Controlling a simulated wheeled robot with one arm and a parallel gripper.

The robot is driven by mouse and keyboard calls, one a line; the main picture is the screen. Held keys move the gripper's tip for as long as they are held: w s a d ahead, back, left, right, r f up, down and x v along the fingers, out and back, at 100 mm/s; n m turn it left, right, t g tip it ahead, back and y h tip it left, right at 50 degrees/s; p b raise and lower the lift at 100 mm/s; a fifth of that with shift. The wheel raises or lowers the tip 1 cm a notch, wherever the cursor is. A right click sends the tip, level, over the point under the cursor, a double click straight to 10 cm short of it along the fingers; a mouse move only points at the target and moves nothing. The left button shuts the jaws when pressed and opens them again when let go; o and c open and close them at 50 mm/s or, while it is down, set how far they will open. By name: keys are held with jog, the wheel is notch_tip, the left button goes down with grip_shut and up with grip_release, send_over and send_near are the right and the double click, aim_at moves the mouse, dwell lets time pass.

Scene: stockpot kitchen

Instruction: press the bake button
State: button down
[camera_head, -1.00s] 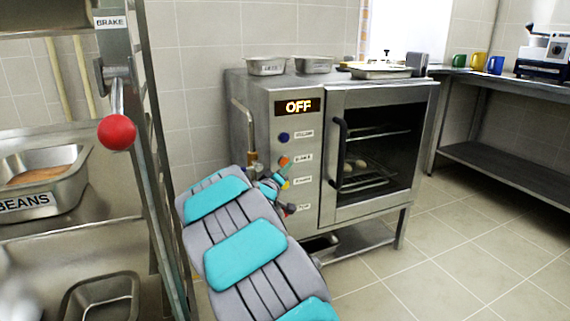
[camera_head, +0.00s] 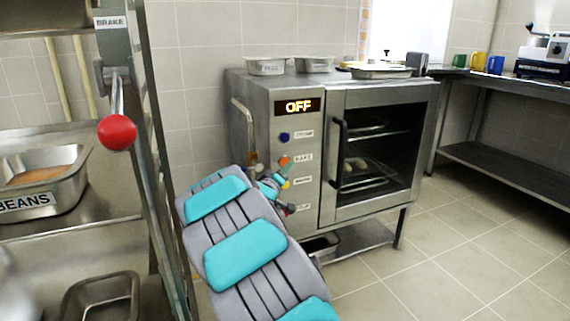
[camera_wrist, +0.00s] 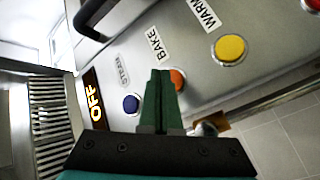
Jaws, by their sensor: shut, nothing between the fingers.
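The bake button is the orange one beside the BAKE label on the oven's control panel. In the wrist view the orange button (camera_wrist: 178,80) shows just beyond and right of my gripper's tips, partly covered by them. My gripper (camera_wrist: 160,75) is shut with its fingers together and empty. I cannot tell whether the tips touch the button. In the head view the orange button (camera_head: 284,162) is above my gripper (camera_head: 274,184), which is small and in front of the panel. The oven's display (camera_head: 298,106) reads OFF.
A blue button (camera_wrist: 131,104) by STEAM and a yellow button (camera_wrist: 230,48) by WARM flank the orange one. A red button (camera_wrist: 313,4) is at the corner. The door handle (camera_head: 340,152) is right of the panel. A red-knobbed brake lever (camera_head: 117,132) stands at left.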

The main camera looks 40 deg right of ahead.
jog(key=shift+w+d+p, duration=0.15)
jog(key=shift+w+p, duration=0.65)
jog(key=shift+p, duration=0.8)
dwell(0.8)
jog(key=shift+s, duration=0.15)
jog(key=shift+s+a, duration=0.2)
jog(key=shift+s, duration=0.45)
jog(key=shift+s, duration=0.1)
jog(key=s, duration=0.2)
jog(key=s+a+b, duration=0.1)
jog(key=s, duration=0.1)
jog(key=shift+s, duration=0.35)
jog(key=shift+a, duration=0.15)
dwell(0.8)
